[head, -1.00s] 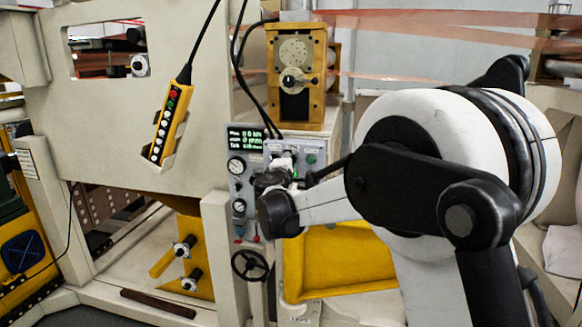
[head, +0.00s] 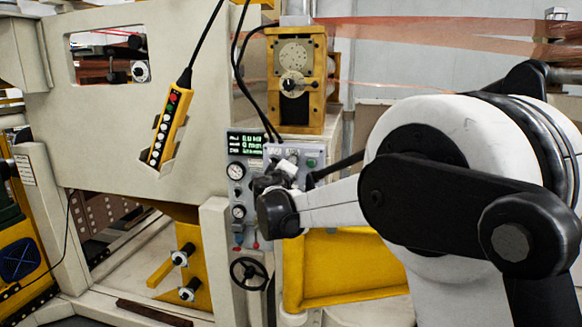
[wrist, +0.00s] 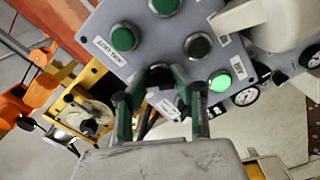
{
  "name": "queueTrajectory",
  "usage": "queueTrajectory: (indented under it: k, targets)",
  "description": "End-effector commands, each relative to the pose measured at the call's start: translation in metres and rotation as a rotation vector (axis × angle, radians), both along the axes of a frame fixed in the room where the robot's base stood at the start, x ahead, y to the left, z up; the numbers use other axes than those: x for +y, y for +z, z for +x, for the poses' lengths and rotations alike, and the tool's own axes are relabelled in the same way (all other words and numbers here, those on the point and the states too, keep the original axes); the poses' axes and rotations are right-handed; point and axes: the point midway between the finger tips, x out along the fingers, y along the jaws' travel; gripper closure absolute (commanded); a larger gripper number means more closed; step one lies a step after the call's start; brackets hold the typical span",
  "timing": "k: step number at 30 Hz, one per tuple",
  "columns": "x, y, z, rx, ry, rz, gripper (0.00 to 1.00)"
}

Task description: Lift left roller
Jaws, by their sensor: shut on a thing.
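The grey control panel (wrist: 205,20) fills the upper part of the wrist view, with several round green push buttons and small labels. One button (wrist: 219,81) is lit bright green. My gripper (wrist: 158,84) has its green-padded fingers at a dark knob (wrist: 159,73) on the panel and is shut on it. The fingers partly hide the knob, so its turn cannot be told. In the head view the panel (head: 312,151) is at the centre, with my wrist in front of it. I cannot identify the left roller for certain in either view.
A yellow pendant (head: 168,125) hangs left of the panel. A yellow roll housing (head: 316,110) stands above it, with copper foil (head: 440,38) running right. Gauges (head: 236,171) and a handwheel (head: 249,273) sit beside and below. A white lever or cover (wrist: 270,22) is close to my gripper.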

Motion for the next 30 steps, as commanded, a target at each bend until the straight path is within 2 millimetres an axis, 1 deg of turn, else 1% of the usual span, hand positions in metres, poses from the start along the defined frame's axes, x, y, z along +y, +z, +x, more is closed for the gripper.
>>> queueTrajectory:
  k: [14, 15, 17, 26, 30]
  targets:
    - [0.0, 0.0, 0.0, -0.002, 0.0, 0.014, 1.0]
    - [0.0, 0.0, 0.0, -0.002, 0.0, 0.014, 0.73]
    - [0.0, 0.0, 0.0, -0.002, 0.0, 0.014, 0.67]
    - [0.001, 0.0, -0.002, -0.002, 0.0, 0.013, 0.67]
    - [0.003, 0.0, -0.016, -0.002, 0.001, 0.013, 0.67]
